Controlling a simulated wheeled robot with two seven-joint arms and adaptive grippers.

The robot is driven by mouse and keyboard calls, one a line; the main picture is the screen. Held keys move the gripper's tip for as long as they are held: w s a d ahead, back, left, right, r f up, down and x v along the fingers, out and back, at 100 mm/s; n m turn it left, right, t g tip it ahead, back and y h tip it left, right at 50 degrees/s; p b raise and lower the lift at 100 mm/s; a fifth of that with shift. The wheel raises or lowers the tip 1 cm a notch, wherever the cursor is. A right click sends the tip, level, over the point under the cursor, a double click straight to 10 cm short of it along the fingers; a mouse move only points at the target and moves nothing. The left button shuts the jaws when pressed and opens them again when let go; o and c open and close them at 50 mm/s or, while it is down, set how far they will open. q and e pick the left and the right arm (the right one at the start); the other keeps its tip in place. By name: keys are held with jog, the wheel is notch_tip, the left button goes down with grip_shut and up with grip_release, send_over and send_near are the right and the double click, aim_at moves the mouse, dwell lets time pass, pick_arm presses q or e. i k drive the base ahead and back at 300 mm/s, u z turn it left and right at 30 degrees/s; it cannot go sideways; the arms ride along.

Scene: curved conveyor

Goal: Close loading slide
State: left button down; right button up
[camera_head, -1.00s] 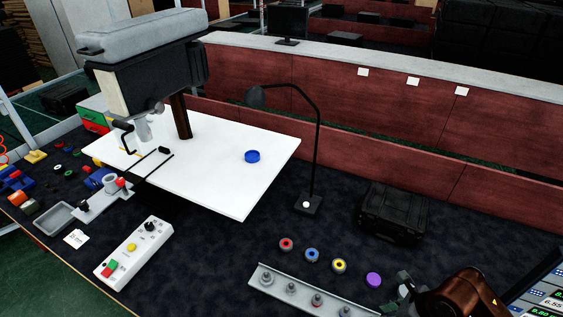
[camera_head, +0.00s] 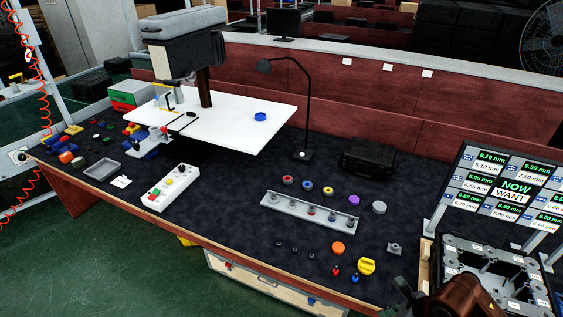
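I take the loading slide (camera_head: 150,140) to be the grey fixture with a red-tipped part beside the drill press (camera_head: 186,45). It is small in the picture, and I cannot tell how far open it is. A white board (camera_head: 235,118) lies below the press head, with a blue ring (camera_head: 260,116) on it. My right gripper (camera_head: 404,290) shows partly at the bottom edge, far from the fixture, beside my brown arm link. Its fingers are too dark and cut off to judge. My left gripper is out of view.
A white button box (camera_head: 170,187) and a grey tray (camera_head: 103,169) stand near the front left. A rail with knobs (camera_head: 310,211) lies mid-table. A black case (camera_head: 368,158) and a lamp (camera_head: 305,110) stand behind. A measurement display (camera_head: 505,195) is at right.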

aim_at(138, 150)
jog(key=k, duration=0.25)
jog(key=u, duration=0.85)
